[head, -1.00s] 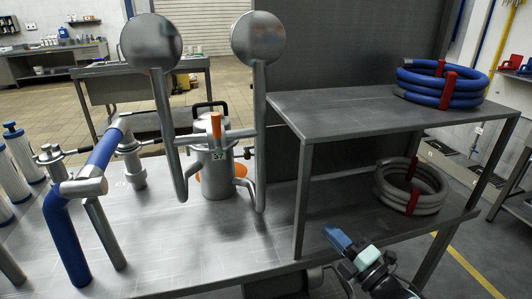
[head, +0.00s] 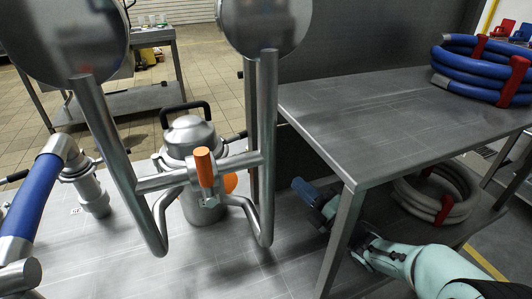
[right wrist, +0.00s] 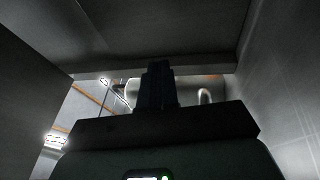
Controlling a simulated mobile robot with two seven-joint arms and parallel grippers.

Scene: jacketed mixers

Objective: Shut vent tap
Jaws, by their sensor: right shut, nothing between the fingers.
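An orange tap handle (head: 203,166) stands upright on the metal crossbar (head: 155,181) between two bent pipes that carry round gauges. It is in front of a steel vessel (head: 188,137) with a black carry handle. A second orange part (head: 230,183) shows partly behind the pipework. My right gripper (head: 303,190) is shut and empty, to the right of the pipes and apart from them, pointing left. Its arm passes behind the shelf's front leg, below the shelf top. In the right wrist view its dark fingers (right wrist: 157,85) point toward a pale rounded shape. My left gripper is out of view.
The grey shelf (head: 400,110) overhangs my right arm, and its front leg (head: 340,240) stands close to it. A blue hose coil (head: 470,75) lies on top and a grey coil (head: 405,200) below. A blue pipe (head: 35,197) stands at left.

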